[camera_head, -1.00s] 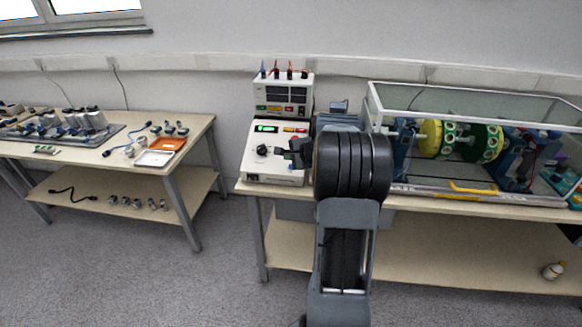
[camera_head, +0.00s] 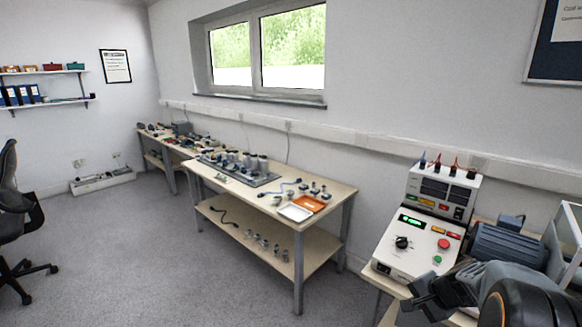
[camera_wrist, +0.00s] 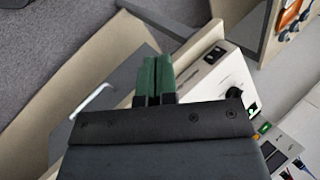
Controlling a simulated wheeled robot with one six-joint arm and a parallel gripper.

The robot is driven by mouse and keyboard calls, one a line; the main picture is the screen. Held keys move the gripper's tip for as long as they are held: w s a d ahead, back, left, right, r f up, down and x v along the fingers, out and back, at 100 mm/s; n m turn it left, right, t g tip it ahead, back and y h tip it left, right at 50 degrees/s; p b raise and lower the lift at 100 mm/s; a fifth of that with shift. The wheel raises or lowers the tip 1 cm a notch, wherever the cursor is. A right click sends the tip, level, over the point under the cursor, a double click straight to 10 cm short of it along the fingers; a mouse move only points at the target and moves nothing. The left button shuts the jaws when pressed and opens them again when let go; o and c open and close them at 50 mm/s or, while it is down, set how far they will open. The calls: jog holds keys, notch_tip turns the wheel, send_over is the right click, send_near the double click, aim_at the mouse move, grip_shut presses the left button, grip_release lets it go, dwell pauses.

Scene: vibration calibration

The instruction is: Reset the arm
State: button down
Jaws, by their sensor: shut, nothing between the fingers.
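My gripper (camera_wrist: 154,70) is shut and empty. Its two green-tipped fingers lie side by side in the wrist view. In the head view my gripper (camera_head: 410,304) is at the lower right, in front of the control box (camera_head: 405,258). The control box has a black knob, a green display and red and green buttons; part of it also shows in the wrist view (camera_wrist: 207,72). The fingers appear apart from the box. My arm fills the lower right corner of the head view and hides part of the bench there.
A power supply (camera_head: 440,192) with cables stands behind the control box, beside a grey motor (camera_head: 507,246). The glass enclosure's edge (camera_head: 570,235) is at far right. A parts bench (camera_head: 335,197) stands left. Open floor (camera_head: 130,260) and an office chair (camera_head: 10,215) lie further left.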

jog(key=s+a+r+n+h+p, duration=0.1)
jog(key=s+a+r+n+p, duration=0.1)
jog(key=s+a+r+n, duration=0.3)
jog(key=s+a+r+n+g+h+p, duration=0.1)
jog(key=s+a+r+n+h+p, duration=0.1)
jog(key=s+a+r+n, duration=0.3)
jog(key=s+a+n, duration=0.2)
jog(key=s+a, duration=0.2)
jog(key=a, duration=0.1)
jog(key=shift+a+r+g+h, duration=0.15)
jog(key=shift+r+g+h, duration=0.1)
jog(key=shift+g+h, duration=0.05)
